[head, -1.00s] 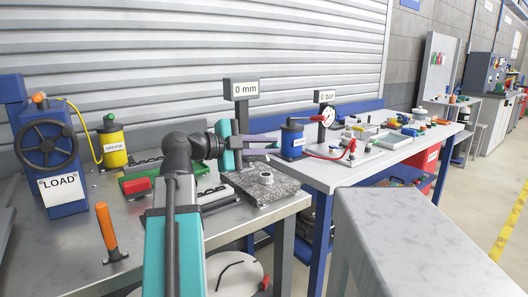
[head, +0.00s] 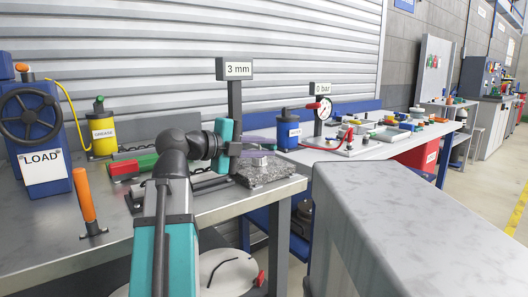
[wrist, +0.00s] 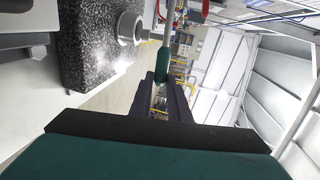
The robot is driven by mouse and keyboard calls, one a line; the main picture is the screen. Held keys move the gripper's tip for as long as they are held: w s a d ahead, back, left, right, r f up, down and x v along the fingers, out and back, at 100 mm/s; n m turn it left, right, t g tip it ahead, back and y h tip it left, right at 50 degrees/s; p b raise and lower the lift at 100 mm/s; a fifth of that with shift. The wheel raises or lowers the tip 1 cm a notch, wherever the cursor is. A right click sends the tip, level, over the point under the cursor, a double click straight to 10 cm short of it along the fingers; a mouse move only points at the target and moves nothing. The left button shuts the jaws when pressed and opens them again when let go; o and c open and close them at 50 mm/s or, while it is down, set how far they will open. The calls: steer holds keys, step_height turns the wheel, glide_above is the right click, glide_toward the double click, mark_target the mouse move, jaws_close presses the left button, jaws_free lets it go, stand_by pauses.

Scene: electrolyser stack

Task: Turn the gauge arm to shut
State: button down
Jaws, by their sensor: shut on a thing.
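The gauge stand has a dark post (head: 234,100) with a display reading 3 mm (head: 234,69). It stands at the speckled granite block (head: 272,174) near the bench's right end. A round metal piece (head: 262,161) sits on the block and also shows in the wrist view (wrist: 130,27). In the wrist view a thin grey rod ends in a green handle (wrist: 163,62), apparently the gauge arm's. My gripper (wrist: 162,86) is shut on this handle, beside the block. In the head view my gripper (head: 268,143) hides the handle and most of the arm.
A LOAD press (head: 42,130), an orange upright lever (head: 87,200) and a yellow grease can (head: 103,132) stand at left. A blue canister (head: 288,130) and a 0 bar gauge (head: 323,110) are behind right. A large grey block (head: 420,220) fills the right foreground.

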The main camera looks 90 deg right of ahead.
steer(key=shift+s+f+m+b, duration=0.1)
steer(key=shift+f+m+b, duration=0.2)
steer(key=shift+f+b, duration=0.15)
steer(key=shift+a, duration=0.1)
steer(key=c, duration=1.9)
jaws_free()
steer(key=shift+s+f, duration=0.1)
steer(key=shift+c, duration=0.2)
steer(key=shift+v, duration=0.75)
steer(key=p+v, duration=0.2)
steer(key=v, duration=1)
steer(key=shift+p, duration=0.35)
steer(key=shift+a, duration=0.1)
